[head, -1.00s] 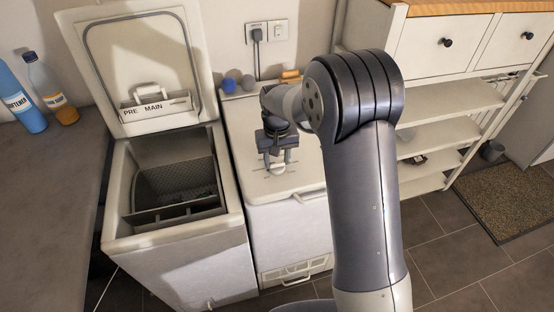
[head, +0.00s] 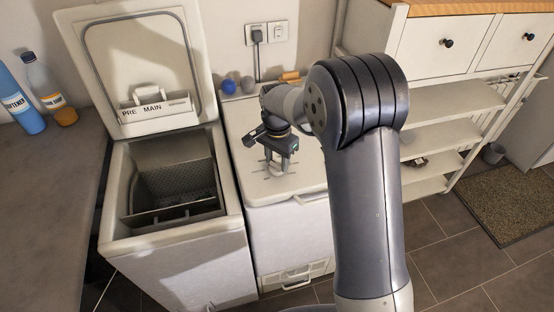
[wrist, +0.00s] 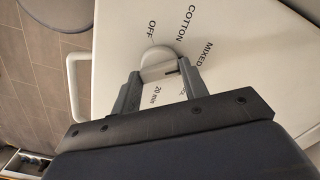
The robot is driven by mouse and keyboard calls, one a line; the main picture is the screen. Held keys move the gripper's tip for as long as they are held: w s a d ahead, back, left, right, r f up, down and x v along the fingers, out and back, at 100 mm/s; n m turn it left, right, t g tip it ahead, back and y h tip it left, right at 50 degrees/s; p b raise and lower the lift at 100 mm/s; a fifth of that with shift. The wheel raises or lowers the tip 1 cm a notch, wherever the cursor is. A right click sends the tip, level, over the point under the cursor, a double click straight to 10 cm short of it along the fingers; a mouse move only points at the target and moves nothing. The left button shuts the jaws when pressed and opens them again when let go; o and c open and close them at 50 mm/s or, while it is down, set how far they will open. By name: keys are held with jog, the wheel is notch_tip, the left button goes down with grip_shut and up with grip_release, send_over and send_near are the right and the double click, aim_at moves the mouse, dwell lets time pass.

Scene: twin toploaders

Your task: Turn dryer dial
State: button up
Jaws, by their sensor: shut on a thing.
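The dryer (head: 290,225) is the closed white machine to the right of the open washer. Its round white dial (wrist: 157,60) shows on the dryer's top in the wrist view, with printed labels around it such as OFF, COTTON, MIXED and 20 min. A dark mark shows on the dial's right side. My gripper (wrist: 159,80) is shut on the dial, one finger on each side of it. In the head view my gripper (head: 276,168) points down at the dryer's top, and the dial is mostly hidden by the fingers.
The open washer (head: 120,225) stands to the left, its lid (head: 140,60) raised. Several small balls (head: 229,86) lie at the dryer's back edge. A white shelf unit (head: 450,105) stands to the right. A dark counter (head: 45,200) with bottles (head: 50,85) is far left.

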aim_at(277, 163)
jog(key=shift+m, duration=1)
jog(key=o, duration=1)
notch_tip(277, 163, up, 11)
jog(key=shift+f+b, duration=0.1)
jog(key=shift+b, duration=0.35)
jog(key=shift+f, duration=0.1)
notch_tip(277, 163, down, 11)
jog(key=shift+r+p, duration=0.15)
jog(key=shift+p, duration=0.25)
